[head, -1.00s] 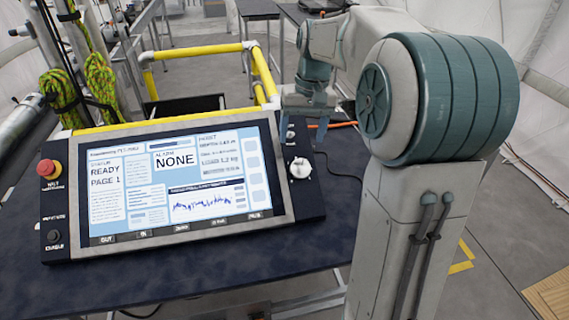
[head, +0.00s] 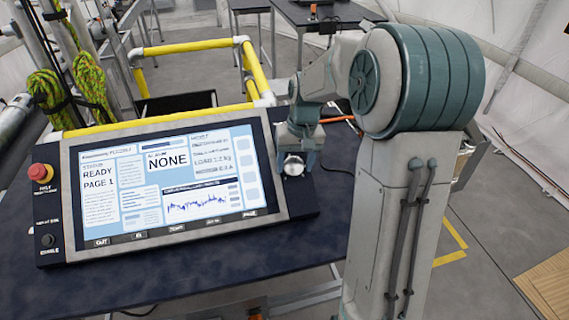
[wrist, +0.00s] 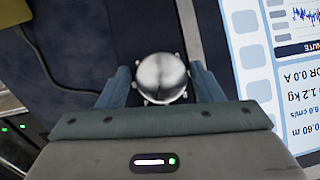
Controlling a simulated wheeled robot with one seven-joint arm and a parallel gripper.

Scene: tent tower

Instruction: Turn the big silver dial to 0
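The big silver dial (head: 293,165) is on the right side of the control panel, next to the screen. In the wrist view the dial (wrist: 160,78) is a round, shiny knob with small bumps on its rim. My gripper (head: 298,160) is over the dial, with one finger on each side of it. In the wrist view my gripper (wrist: 161,86) looks open, with narrow gaps between the fingers and the dial. Any scale marks around the dial are hidden or too small to read.
The screen (head: 165,183) reads "READY PAGE 1" and alarm "NONE". A red stop button (head: 40,172) and a black knob (head: 48,240) sit on the panel's left. Yellow railing (head: 190,47) stands behind. The dark table (head: 150,290) is clear in front.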

